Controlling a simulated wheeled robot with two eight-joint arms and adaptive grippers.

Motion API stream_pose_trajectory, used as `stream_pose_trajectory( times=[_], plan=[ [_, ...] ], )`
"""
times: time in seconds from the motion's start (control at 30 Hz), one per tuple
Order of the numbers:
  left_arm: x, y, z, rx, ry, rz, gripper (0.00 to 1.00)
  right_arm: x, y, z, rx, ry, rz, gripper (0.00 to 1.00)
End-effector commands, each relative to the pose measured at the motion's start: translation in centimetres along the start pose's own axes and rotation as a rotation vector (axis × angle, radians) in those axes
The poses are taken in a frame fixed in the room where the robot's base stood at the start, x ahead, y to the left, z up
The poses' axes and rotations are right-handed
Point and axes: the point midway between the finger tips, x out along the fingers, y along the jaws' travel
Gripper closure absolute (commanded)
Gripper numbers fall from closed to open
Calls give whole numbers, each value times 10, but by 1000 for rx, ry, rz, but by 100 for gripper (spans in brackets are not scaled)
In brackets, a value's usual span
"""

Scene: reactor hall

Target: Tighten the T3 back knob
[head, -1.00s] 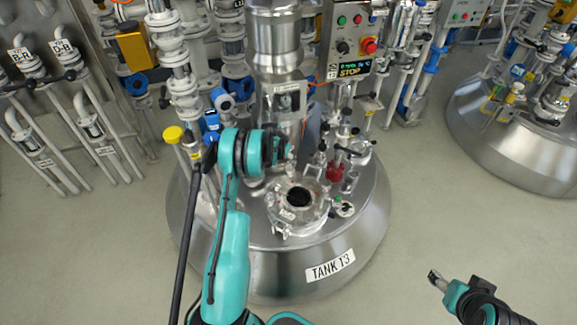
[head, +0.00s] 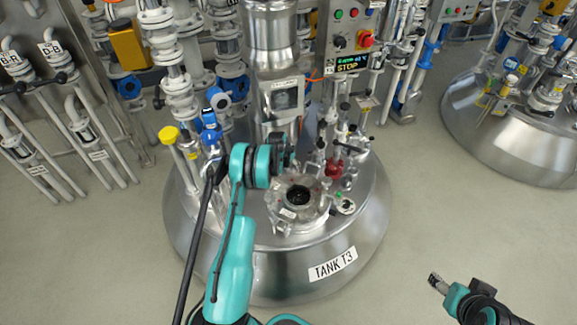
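Tank T3 (head: 333,264) is the big steel vessel in the middle of the head view, with its name label on the front. On its top is a round hatch with a dark glass (head: 298,196) and clamp fittings around its rim. My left arm reaches over the tank from the front, and its gripper (head: 288,157) is just behind the hatch. The back knob cannot be made out; the gripper and wrist cover that area. Whether the gripper's fingers are open or touch anything is too small to tell. My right gripper (head: 434,280) is at lower right over the floor, away from the tank.
A red-bodied valve (head: 335,168) and several thin pipes stand right of the hatch. A thick steel column (head: 272,60) rises behind it. A yellow-capped fitting (head: 169,135) stands at the left. A control box (head: 352,40) reads STOP. The floor at the right front is clear.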

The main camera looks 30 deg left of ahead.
Motion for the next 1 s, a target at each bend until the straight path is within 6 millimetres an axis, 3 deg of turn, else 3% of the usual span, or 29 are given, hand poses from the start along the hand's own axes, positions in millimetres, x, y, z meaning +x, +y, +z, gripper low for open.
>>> stream_pose_trajectory(
  times=[0.1,0.3,0.53,0.8,1.0],
  plan=[
    [0,0,0,0,0,0,38,0,0,0,0,0,0,40],
    [0,0,0,0,0,0,85,0,0,0,0,0,0,40],
    [0,-1,0,43,-1,20,85,0,0,0,0,0,0,40],
    [0,-3,-1,300,-1,125,85,0,0,0,0,0,0,40],
    [0,-2,-1,389,0,162,85,0,0,0,0,0,0,40]
  ],
)
